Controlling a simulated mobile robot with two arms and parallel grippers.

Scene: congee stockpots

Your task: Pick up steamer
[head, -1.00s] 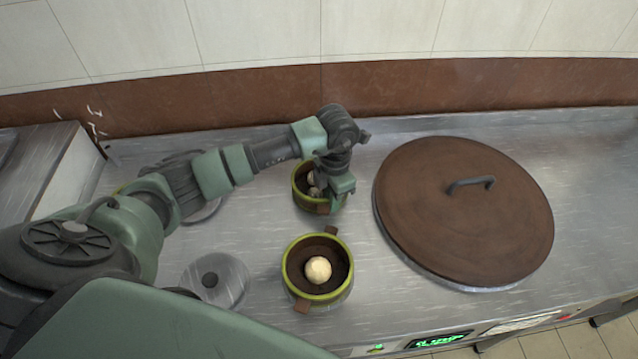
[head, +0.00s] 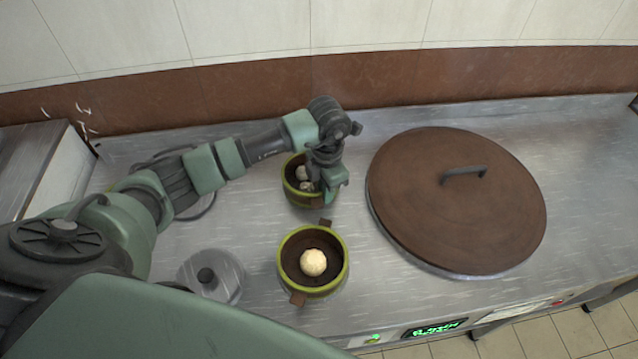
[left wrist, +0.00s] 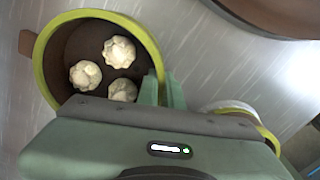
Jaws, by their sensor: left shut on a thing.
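The far steamer (head: 287,180) is a small round pot with a green rim and dark inside, holding pale buns. The left wrist view shows three buns in this steamer (left wrist: 38,75). My left gripper (head: 334,190) is shut on the right side of its rim; the fingers (left wrist: 163,90) meet the rim in the left wrist view. A second, similar steamer (head: 283,248) with one bun visible stands nearer the front. I cannot tell whether the held steamer is clear of the counter. My right gripper is not in view.
A large brown lid (head: 430,210) with a dark handle lies to the right of the steamers. A small metal lid (head: 226,281) with a knob lies at front left. The steel counter (head: 590,170) is bare at far right; a brown wall band runs behind it.

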